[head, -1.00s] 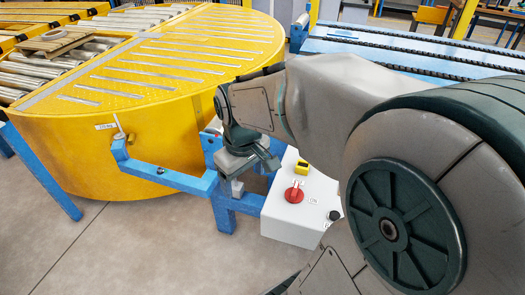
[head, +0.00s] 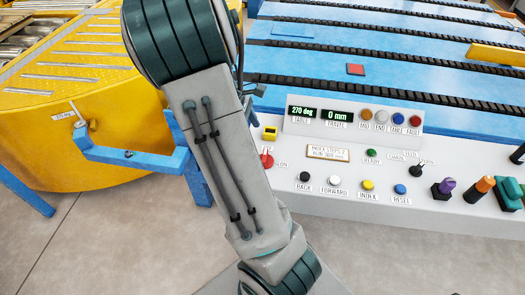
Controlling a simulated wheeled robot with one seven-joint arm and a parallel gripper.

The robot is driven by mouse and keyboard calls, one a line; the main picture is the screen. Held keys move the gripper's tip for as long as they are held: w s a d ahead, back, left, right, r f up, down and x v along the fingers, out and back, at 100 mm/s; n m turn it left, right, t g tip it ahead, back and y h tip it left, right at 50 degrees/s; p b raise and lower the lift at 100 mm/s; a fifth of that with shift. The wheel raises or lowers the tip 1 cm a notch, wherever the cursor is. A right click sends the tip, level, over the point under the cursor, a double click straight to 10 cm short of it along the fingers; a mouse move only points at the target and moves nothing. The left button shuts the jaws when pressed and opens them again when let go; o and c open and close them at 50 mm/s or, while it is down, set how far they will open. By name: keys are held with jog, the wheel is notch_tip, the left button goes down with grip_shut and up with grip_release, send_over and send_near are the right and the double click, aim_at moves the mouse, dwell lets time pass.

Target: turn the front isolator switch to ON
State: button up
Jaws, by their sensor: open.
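The front isolator switch (head: 267,161) is a red rotary knob near the left end of the white control panel. My arm crosses just left of it and hides part of it. An ON label (head: 283,165) shows to its right; I cannot tell clearly which way the knob points. A small dark part beside my arm, above the panel's left end, looks like the tip of my gripper (head: 257,91). The rest of the gripper is hidden behind my arm. It is apart from the switch, and nothing shows held in it.
The panel (head: 330,180) carries two displays, several coloured buttons, a black toggle (head: 417,169) and upright purple and orange handles at right. A yellow turntable (head: 60,130) and blue bracket (head: 140,157) are at left, a blue conveyor behind.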

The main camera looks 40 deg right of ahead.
jog(key=x, duration=0.9)
jog(key=shift+f, duration=0.1)
jog(key=c, duration=1)
